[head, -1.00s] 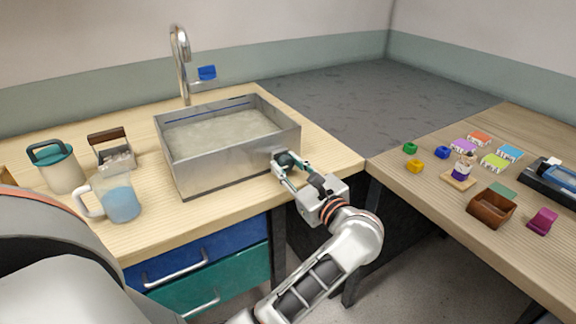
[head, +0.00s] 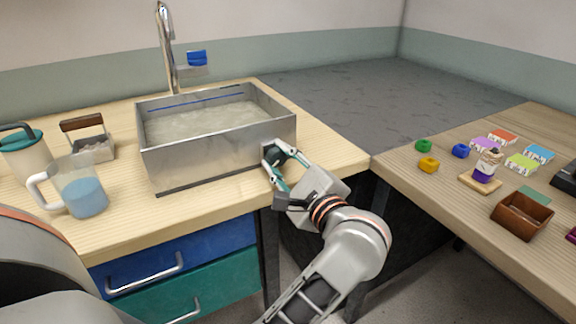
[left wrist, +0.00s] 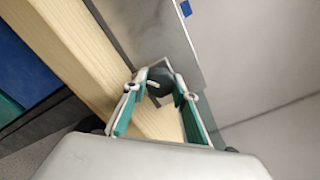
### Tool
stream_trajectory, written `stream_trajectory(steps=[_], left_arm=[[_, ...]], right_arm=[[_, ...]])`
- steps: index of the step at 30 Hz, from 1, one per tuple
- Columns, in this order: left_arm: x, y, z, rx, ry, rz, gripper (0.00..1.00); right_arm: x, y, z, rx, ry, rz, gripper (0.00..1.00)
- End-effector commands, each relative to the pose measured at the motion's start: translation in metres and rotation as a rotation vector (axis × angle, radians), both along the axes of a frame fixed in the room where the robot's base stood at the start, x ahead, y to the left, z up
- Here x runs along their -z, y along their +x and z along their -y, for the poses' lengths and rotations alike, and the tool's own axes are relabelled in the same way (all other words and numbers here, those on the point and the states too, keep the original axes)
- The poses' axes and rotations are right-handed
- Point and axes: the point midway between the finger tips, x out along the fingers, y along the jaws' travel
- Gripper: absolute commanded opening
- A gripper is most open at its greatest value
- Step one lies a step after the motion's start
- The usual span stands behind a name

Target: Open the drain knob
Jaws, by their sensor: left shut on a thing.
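The steel basin (head: 215,152) stands on the wooden counter and holds cloudy water (head: 203,122). The drain knob (head: 272,155) is a dark piece on the basin's front wall near its right corner, mostly hidden by my fingers in the head view. My left gripper (head: 276,168) is at that wall, shut on the knob. In the left wrist view the dark round knob (left wrist: 160,79) with a pale bar sits between the two green-and-white fingertips (left wrist: 161,86), against the basin wall (left wrist: 172,50). My right gripper is not in view.
A tap (head: 167,45) rises behind the basin. A jug of blue liquid (head: 84,192), a lidded tumbler (head: 27,155) and a handled caddy (head: 92,145) stand left. The right table (head: 440,200) carries small coloured blocks and a brown box (head: 522,215).

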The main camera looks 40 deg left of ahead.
Motion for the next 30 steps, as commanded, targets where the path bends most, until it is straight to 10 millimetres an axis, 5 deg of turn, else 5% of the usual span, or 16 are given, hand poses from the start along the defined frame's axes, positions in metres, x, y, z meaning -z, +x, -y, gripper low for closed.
stream_trajectory(steps=[2, 21, 30], left_arm=[[0.010, 0.001, -0.001, -0.001, -0.030, 0.057, 0.06], [0.006, 0.001, -0.001, -0.002, -0.252, 0.601, 0.06], [0.003, 0.000, 0.000, 0.000, -0.320, 0.768, 0.06]], right_arm=[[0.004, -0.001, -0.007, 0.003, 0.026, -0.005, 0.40], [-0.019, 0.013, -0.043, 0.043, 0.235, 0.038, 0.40], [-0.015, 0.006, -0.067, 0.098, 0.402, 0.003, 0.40]])
